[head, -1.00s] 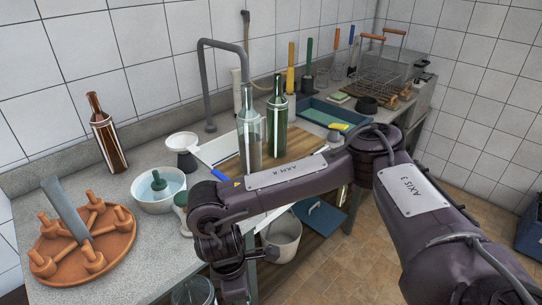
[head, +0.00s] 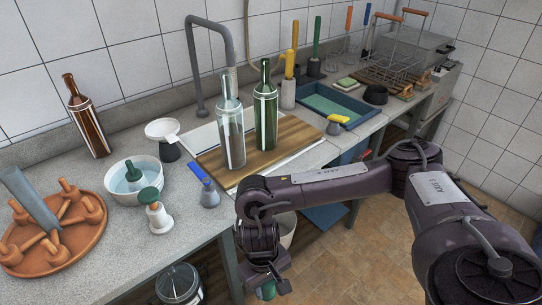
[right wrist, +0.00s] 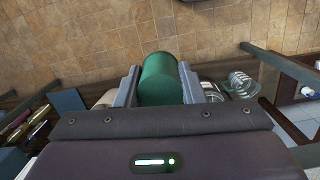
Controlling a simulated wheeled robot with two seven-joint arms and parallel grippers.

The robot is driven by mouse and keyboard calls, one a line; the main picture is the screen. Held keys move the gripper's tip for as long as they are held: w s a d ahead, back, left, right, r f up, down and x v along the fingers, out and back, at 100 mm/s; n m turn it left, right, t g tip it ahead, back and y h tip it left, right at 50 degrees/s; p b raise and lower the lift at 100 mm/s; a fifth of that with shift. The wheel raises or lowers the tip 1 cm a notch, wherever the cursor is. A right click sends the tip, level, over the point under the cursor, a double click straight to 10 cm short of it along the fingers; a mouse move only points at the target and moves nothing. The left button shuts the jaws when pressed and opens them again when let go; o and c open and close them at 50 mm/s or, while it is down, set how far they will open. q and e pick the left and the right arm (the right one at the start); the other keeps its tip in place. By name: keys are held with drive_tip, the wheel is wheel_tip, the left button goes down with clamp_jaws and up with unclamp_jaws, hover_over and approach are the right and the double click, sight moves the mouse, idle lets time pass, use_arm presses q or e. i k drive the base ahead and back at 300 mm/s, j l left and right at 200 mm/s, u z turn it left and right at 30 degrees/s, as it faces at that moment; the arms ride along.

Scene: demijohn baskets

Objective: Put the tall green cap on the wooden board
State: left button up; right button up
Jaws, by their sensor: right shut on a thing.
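The tall green cap (right wrist: 160,78) is a plain green cylinder between the two fingers of my right gripper (right wrist: 160,85) in the right wrist view. In the head view the right gripper (head: 266,282) hangs low in front of the counter, with a little of the cap (head: 268,291) showing under it. The gripper is shut on the cap, over the floor side and not over the board. The wooden board (head: 298,133) lies on the counter, farther back. A clear bottle (head: 231,140) and a green bottle (head: 265,115) stand upright on it. My left gripper is not in view.
A blue-handled brush (head: 206,190) and a white piece with a green top (head: 157,214) stand near the counter's front edge. A white bowl (head: 140,190) and terracotta tray (head: 80,245) are at left. A blue tray (head: 365,114) lies right of the board, whose right part is bare.

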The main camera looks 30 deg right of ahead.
sight(296, 127)
drive_tip(key=l+u, duration=0.15)
drive_tip(key=l, duration=0.6)
drive_tip(key=l+u, duration=0.15)
drive_tip(key=l, duration=0.55)
drive_tip(key=k+l+u, duration=0.15)
drive_tip(key=l, duration=0.55)
drive_tip(key=l+u, duration=0.15)
drive_tip(key=l, duration=0.6)
drive_tip(key=k, duration=0.05)
